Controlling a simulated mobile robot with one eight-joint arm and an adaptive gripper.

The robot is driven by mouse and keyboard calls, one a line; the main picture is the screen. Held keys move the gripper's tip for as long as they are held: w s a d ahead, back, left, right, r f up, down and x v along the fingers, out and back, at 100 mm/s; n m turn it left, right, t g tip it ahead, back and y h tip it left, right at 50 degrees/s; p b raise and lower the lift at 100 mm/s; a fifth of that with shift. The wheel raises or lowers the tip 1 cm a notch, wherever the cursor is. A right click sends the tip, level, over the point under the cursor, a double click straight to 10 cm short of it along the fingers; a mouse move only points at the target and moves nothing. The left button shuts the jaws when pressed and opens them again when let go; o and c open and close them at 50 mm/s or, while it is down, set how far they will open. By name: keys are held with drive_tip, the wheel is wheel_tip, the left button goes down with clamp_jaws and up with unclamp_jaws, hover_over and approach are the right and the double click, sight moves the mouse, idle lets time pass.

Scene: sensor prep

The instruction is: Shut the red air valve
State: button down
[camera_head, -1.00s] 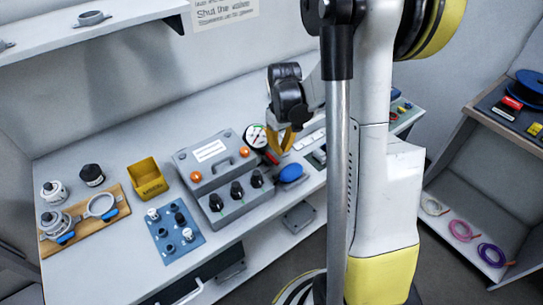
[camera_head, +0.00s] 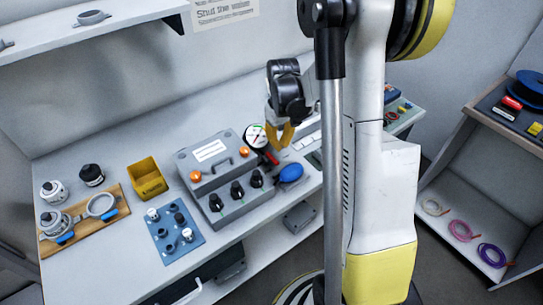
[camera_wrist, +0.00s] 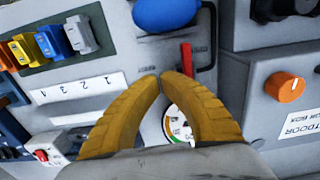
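The red air valve handle (camera_wrist: 187,59) shows in the wrist view just right of my right fingertip, pointing up the picture toward a blue bulb (camera_wrist: 165,14). In the head view the red handle (camera_head: 271,158) is a small red piece between the round gauge (camera_head: 254,135) and the blue bulb (camera_head: 291,173). My gripper (camera_wrist: 161,76) has yellow fingers whose tips come together with nothing visible between them. In the head view my gripper (camera_head: 284,146) is above and right of the handle. The gauge's dial (camera_wrist: 177,126) is partly hidden by my right finger.
A grey box with an orange knob (camera_wrist: 285,88) stands close on the right in the wrist view. Coloured blocks (camera_wrist: 54,41) and a numbered strip (camera_wrist: 85,88) lie left. In the head view, a yellow bin (camera_head: 148,177) and blue mat (camera_head: 175,232) stand left on the bench.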

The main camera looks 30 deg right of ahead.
drive_tip(key=shift+w, duration=0.3)
drive_tip(key=shift+w, duration=0.3)
drive_tip(key=shift+r, duration=0.1)
idle(0.5)
drive_tip(key=r+p, duration=0.1)
drive_tip(key=r, duration=0.1)
drive_tip(key=r+p, duration=0.1)
drive_tip(key=r, duration=0.1)
drive_tip(key=r+p, duration=0.1)
drive_tip(key=p, duration=0.1)
drive_tip(key=shift+a+r, duration=0.25)
drive_tip(key=shift+r, duration=0.15)
idle(0.5)
